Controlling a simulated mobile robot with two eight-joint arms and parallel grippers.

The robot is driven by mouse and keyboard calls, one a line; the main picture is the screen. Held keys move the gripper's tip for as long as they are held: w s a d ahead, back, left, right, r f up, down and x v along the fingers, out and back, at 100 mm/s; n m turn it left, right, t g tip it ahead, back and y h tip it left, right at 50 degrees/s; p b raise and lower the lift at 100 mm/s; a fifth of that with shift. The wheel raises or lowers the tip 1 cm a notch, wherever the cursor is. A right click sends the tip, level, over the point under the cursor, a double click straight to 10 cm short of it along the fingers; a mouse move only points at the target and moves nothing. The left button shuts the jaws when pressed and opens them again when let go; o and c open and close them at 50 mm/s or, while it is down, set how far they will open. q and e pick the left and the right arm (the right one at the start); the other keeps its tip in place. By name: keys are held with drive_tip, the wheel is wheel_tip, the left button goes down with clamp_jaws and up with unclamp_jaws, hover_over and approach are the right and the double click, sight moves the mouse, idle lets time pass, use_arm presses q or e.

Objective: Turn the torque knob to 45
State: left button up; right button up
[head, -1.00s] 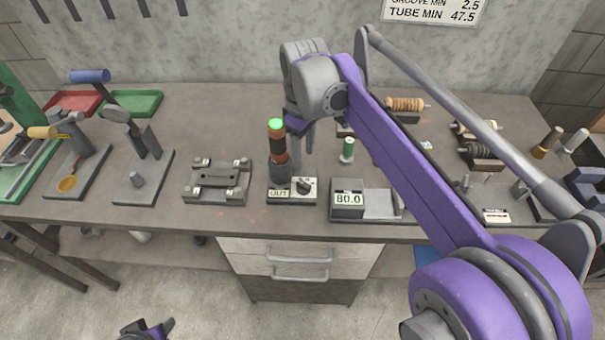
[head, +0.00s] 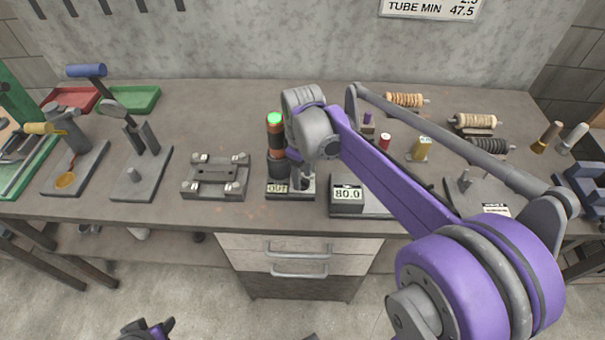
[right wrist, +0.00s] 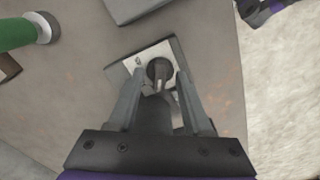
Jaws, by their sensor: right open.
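The torque knob (right wrist: 158,70) is a dark round knob with a pointer on a pale plate, seen in the right wrist view. My right gripper (right wrist: 162,80) is open, with its two fingers on either side of the knob; I cannot tell whether they touch it. In the head view my right gripper (head: 301,178) points down over the knob's unit (head: 278,189), which reads "OUT", and hides most of the knob. A dark and orange column (head: 275,140) with a lit green top stands at this unit. My left gripper (head: 146,330) shows partly at the bottom edge; its jaws are unclear.
A box with an "80.0" display (head: 347,194) stands just right of the knob's unit. A grey fixture (head: 215,178) is to the left. Spools (head: 473,121) and small cylinders stand at the back right. Bare bench lies behind the grey fixture.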

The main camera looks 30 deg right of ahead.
clamp_jaws()
drive_tip(key=shift+m, duration=0.3)
drive_tip(key=m, duration=0.4)
drive_tip(key=shift+m, duration=0.3)
drive_tip(key=m, duration=0.4)
drive_tip(key=shift+m, duration=0.3)
drive_tip(key=m, duration=1)
drive_tip(key=shift+m, duration=2.3)
